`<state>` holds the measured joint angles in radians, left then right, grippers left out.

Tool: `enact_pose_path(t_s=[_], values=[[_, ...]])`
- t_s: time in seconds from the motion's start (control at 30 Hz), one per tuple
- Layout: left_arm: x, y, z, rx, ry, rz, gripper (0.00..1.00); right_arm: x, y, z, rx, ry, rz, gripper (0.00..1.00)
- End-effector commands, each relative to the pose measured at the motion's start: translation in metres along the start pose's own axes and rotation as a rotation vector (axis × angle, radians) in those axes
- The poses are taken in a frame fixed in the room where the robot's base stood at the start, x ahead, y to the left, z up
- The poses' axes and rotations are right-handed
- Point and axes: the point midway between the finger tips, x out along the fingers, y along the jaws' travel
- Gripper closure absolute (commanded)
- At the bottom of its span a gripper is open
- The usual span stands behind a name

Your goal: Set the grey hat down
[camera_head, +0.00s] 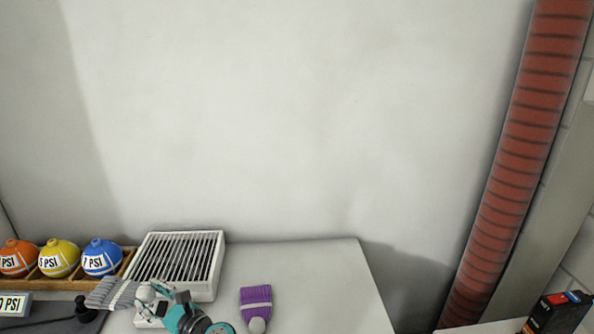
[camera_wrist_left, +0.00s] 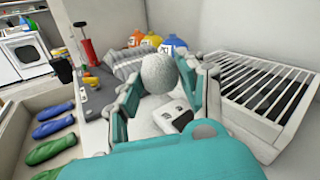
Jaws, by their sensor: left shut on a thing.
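The grey hat (camera_head: 108,293) is knitted, with paler stripes and a whitish pom-pom. It is at the lower left in the head view, and also shows in the left wrist view (camera_wrist_left: 132,62) with its pom-pom (camera_wrist_left: 159,73) toward me. My left gripper (camera_head: 154,297) is shut on the hat at its pom-pom end; its teal fingers (camera_wrist_left: 160,92) stand on either side of the pom-pom in the wrist view. The hat's body points left, away from the fingers. I cannot tell whether its underside touches anything. My right gripper is not in view.
A purple hat (camera_head: 256,300) lies on the white tabletop (camera_head: 315,275), with clear room to its right. A white slatted box (camera_head: 182,262) stands behind my gripper. Orange, yellow and blue balls (camera_head: 102,257) sit at the left. A small white device (camera_wrist_left: 174,116) lies below the fingers.

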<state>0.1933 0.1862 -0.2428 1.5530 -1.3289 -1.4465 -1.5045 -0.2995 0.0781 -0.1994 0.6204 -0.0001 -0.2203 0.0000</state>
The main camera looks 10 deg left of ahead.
Motion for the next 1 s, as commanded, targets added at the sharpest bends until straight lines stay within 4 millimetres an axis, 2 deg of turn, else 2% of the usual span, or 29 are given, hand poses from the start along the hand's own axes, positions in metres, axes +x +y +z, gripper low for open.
enact_pose_path(t_s=[0.17,0.27,0.37,0.5,0.6,0.7,0.83,1.0], values=[[-0.014,0.005,0.003,0.003,0.024,-0.127,1.00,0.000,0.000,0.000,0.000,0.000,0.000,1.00],[-0.037,0.008,0.006,0.005,0.055,-0.284,1.00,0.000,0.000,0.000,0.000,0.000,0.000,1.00],[-0.077,0.013,0.011,0.009,0.098,-0.492,1.00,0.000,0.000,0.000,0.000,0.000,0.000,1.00],[-0.150,0.024,0.022,0.009,0.160,-0.793,1.00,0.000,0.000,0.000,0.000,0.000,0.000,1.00],[-0.195,0.033,0.033,0.005,0.193,-0.959,1.00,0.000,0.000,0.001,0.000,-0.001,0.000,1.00],[-0.228,0.042,0.044,0.003,0.214,-1.074,1.00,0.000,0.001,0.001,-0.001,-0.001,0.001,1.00],[-0.252,0.049,0.053,0.000,0.230,-1.160,1.00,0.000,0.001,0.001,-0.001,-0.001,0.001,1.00],[-0.261,0.052,0.057,-0.002,0.236,-1.186,1.00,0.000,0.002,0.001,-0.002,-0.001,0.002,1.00]])
